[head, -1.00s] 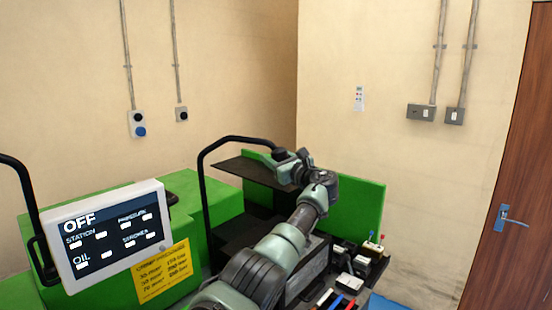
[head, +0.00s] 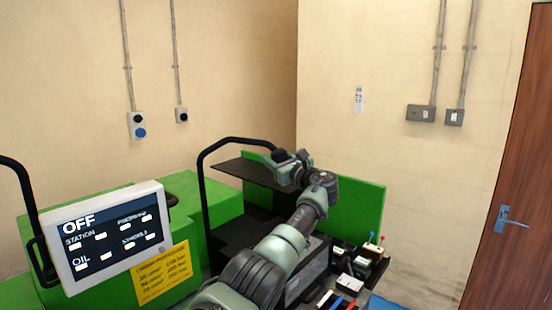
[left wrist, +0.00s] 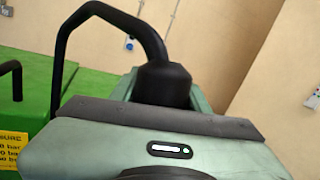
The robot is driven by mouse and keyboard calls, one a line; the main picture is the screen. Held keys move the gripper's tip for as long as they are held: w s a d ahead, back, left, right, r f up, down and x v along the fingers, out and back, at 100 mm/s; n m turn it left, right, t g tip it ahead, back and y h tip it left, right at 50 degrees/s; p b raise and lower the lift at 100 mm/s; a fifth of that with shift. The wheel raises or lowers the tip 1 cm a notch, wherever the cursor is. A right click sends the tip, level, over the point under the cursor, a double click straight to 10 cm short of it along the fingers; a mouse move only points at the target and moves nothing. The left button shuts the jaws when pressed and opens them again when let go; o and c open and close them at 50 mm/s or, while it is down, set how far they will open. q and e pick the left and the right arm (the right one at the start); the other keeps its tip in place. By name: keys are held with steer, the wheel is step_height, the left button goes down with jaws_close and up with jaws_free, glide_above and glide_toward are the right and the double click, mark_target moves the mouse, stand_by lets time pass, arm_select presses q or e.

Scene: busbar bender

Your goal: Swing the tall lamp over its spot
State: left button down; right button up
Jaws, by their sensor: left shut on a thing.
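The tall lamp (head: 206,185) is a black bent tube that rises from the green machine and arches over to the right. Its dark head (head: 281,155) hangs at the tube's right end, above a black plate. My left gripper (head: 279,163) is shut on this head. In the left wrist view the tube (left wrist: 62,60) arches down to the head (left wrist: 163,83), which sits between my green fingers (left wrist: 162,92). My gripper body hides the head's lower part. I cannot make out the lamp's spot. My right gripper is out of view.
A screen reading OFF (head: 105,230) and a yellow notice (head: 162,275) stand at the front left. Another black tube (head: 22,185) rises at the left edge. A green panel (head: 362,205) is behind my arm. Small blocks and coloured levers (head: 375,246) lie right of it.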

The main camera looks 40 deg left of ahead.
arm_select(q)
steer(key=shift+s+a+f, duration=0.1)
steer(key=shift+a, duration=0.15)
steer(key=c, duration=0.8)
jaws_free()
steer(key=shift+a, duration=0.1)
steer(key=shift+o, duration=0.4)
steer(key=shift+s+a+f, duration=0.1)
steer(key=shift+s+a, duration=0.05)
steer(key=shift+a, duration=0.2)
steer(key=shift+d, duration=0.9)
steer(key=b+v, duration=0.2)
steer(key=v, duration=0.3)
steer(key=shift+s+d+f, duration=0.15)
steer(key=shift+s, duration=0.1)
steer(key=shift+s+d, duration=0.2)
steer(key=shift+d, duration=0.1)
